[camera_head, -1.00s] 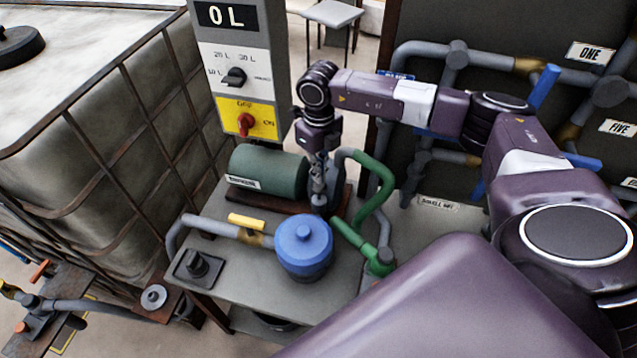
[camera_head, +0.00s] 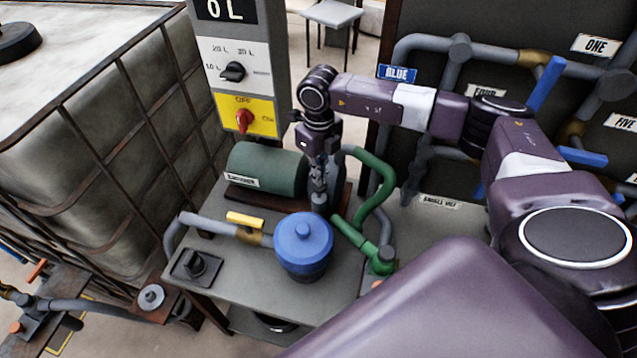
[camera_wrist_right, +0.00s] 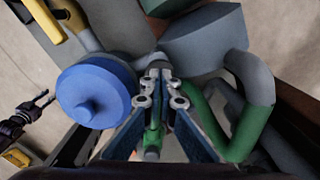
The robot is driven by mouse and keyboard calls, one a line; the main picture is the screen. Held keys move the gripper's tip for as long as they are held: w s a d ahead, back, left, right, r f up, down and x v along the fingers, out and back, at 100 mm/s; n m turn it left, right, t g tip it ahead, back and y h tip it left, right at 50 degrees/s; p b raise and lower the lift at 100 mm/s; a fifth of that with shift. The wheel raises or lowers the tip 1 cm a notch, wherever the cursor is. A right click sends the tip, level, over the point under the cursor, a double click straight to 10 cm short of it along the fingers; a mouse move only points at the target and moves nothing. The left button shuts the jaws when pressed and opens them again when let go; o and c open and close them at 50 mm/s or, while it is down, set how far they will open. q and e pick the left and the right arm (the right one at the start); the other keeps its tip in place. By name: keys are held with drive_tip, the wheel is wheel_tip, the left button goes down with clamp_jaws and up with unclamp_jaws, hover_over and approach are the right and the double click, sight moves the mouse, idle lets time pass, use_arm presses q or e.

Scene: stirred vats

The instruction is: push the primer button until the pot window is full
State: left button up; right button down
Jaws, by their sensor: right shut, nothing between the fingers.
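The pot (camera_head: 303,250), with a blue domed lid and centre knob, stands on the grey bench; it is also in the wrist view (camera_wrist_right: 95,95). No window in the pot shows from these angles. My right gripper (camera_head: 320,200) points down just behind the pot, beside the green motor's right end. It is shut and empty; its fingers (camera_wrist_right: 158,78) also show in the wrist view. I cannot make out a primer button for certain. A black knob on a square plate (camera_head: 195,264) sits at the bench's front left. A dark two-pronged gripper (camera_wrist_right: 42,101), seemingly my left, is open at the wrist view's left edge.
The green motor (camera_head: 268,169) lies behind the pot. Green pipe (camera_head: 378,185) curves at the right, and a grey pipe with a yellow lever (camera_head: 245,220) joins at the left. A control post (camera_head: 240,75) reads 0 L. A caged tank (camera_head: 90,150) stands left.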

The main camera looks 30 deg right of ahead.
drive_tip(key=shift+f+b, duration=0.8)
drive_tip(key=shift+f, duration=0.45)
drive_tip(key=shift+r+p, duration=1.2)
drive_tip(key=shift+r, duration=0.8)
drive_tip(key=shift+f, duration=0.25)
drive_tip(key=shift+f+b, duration=1.5)
drive_tip(key=shift+f, duration=0.2)
drive_tip(key=shift+r+p, duration=1.15)
drive_tip(key=shift+r, duration=0.75)
drive_tip(key=shift+f, duration=0.15)
drive_tip(key=shift+f+b, duration=1.45)
drive_tip(key=shift+f, duration=0.25)
drive_tip(key=shift+r+p, duration=1.45)
drive_tip(key=shift+r, duration=0.85)
